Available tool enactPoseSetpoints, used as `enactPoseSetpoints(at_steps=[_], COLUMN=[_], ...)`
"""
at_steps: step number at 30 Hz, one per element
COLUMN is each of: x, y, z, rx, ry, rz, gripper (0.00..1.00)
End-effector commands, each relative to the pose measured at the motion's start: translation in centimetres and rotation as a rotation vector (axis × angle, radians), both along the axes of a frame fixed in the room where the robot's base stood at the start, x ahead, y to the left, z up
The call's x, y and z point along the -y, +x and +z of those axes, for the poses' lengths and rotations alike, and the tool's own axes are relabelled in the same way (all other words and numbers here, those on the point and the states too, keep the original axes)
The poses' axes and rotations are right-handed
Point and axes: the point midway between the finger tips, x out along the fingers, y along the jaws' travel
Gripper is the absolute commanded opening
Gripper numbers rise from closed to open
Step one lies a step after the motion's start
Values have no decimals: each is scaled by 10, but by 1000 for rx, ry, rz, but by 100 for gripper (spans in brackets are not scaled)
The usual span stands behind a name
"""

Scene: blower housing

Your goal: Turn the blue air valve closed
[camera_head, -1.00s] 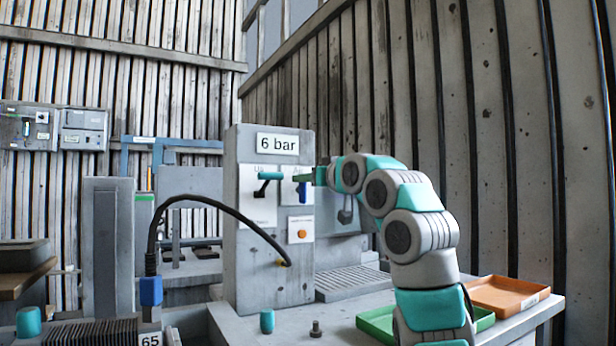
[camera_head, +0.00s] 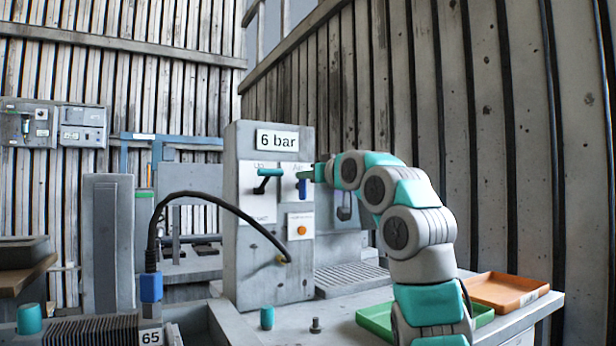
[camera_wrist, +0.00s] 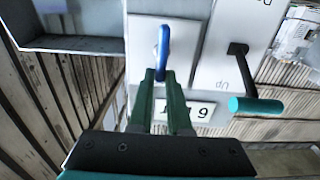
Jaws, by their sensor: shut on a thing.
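The blue air valve (camera_head: 303,187) is a small blue lever on a white plate on the front of the grey panel, right of the lever with a teal handle. In the head view it hangs downward. My gripper (camera_head: 304,175) reaches it from the right, with its green fingers at the lever's upper part. In the wrist view the blue valve (camera_wrist: 163,50) stands between the tips of the two green fingers of my gripper (camera_wrist: 162,74), which are shut on it. The fingers hide part of the lever.
A black lever with a teal handle (camera_head: 270,172) sits close left of the valve. An orange button (camera_head: 301,230) is below it. A black hose (camera_head: 215,198) arches in front of the panel. Green (camera_head: 378,318) and orange (camera_head: 508,289) trays lie on the bench at right.

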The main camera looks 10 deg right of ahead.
Motion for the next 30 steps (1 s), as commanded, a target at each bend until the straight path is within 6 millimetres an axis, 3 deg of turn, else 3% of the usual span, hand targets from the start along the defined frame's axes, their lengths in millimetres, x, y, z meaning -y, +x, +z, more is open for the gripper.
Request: enactPoseSetpoints(at_steps=[14, 30], x=[0, 8], y=[1, 3], z=[-3, -3], rx=[-26, -140], ry=[68, 417], rz=[0, 3], gripper=[0, 0])
